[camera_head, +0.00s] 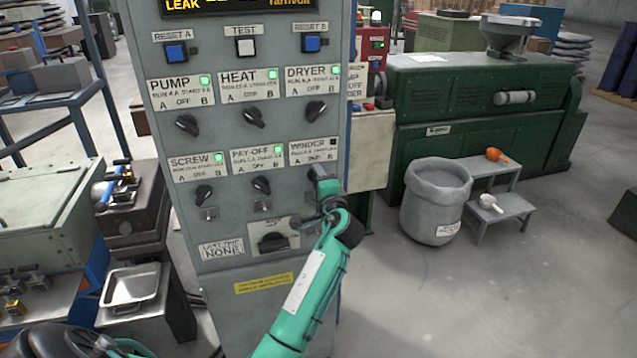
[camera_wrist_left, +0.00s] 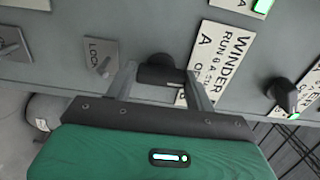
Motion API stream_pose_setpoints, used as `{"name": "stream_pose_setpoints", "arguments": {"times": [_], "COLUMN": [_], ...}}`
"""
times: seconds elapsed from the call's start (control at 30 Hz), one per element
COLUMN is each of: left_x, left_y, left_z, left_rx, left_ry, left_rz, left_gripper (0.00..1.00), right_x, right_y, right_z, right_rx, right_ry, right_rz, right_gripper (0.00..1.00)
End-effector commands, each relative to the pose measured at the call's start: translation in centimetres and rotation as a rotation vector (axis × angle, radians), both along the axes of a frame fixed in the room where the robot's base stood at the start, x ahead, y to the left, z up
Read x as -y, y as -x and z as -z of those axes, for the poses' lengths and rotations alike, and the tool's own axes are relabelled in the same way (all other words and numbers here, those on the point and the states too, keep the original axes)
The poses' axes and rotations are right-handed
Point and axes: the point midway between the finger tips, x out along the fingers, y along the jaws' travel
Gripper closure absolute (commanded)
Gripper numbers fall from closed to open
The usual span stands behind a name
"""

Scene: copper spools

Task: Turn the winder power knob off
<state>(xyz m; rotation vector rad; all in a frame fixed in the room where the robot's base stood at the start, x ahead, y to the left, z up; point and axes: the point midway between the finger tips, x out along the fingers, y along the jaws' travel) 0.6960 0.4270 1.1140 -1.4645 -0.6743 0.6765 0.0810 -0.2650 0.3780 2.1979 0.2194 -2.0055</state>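The grey control cabinet (camera_head: 220,130) carries a WINDER label plate (camera_head: 313,151) at the right of its lower knob row. The winder lamp (camera_head: 333,142) looks dark. In the head view the winder knob is mostly hidden by my left gripper (camera_head: 324,182), which is at the panel just below the label. In the left wrist view the black winder knob (camera_wrist_left: 160,70) lies between the fingertips of my left gripper (camera_wrist_left: 161,78). The fingers stand apart on either side of the knob; contact is unclear. The WINDER plate (camera_wrist_left: 222,48) shows beside it. My right gripper is not in view.
Close neighbours are the PAY-OFF knob (camera_head: 261,185), the DRYER knob (camera_head: 316,110) and a large rotary switch (camera_head: 272,242) below. A beige box (camera_head: 372,150) adjoins the cabinet's right side. A grey bin (camera_head: 435,200) and step stool (camera_head: 499,205) stand farther right.

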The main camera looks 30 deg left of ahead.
Motion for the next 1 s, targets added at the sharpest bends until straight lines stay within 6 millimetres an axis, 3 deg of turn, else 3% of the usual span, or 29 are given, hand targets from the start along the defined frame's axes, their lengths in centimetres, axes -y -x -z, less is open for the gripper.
{"name": "stream_pose_setpoints", "arguments": {"times": [0.1,0.47,1.0], "left_x": [0.0,0.7,9.0], "left_y": [0.0,0.5,7.7], "left_z": [0.1,0.2,0.3], "left_rx": [-0.001,0.0,0.001], "left_ry": [0.0,-0.001,0.002], "left_rz": [0.0,0.002,0.002], "left_gripper": [0.27,0.27,0.27], "right_x": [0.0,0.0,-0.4], "right_y": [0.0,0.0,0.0], "right_z": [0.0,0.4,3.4], "right_rx": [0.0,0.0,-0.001], "right_ry": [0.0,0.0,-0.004], "right_rz": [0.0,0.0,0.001], "right_gripper": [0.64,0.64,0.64]}}
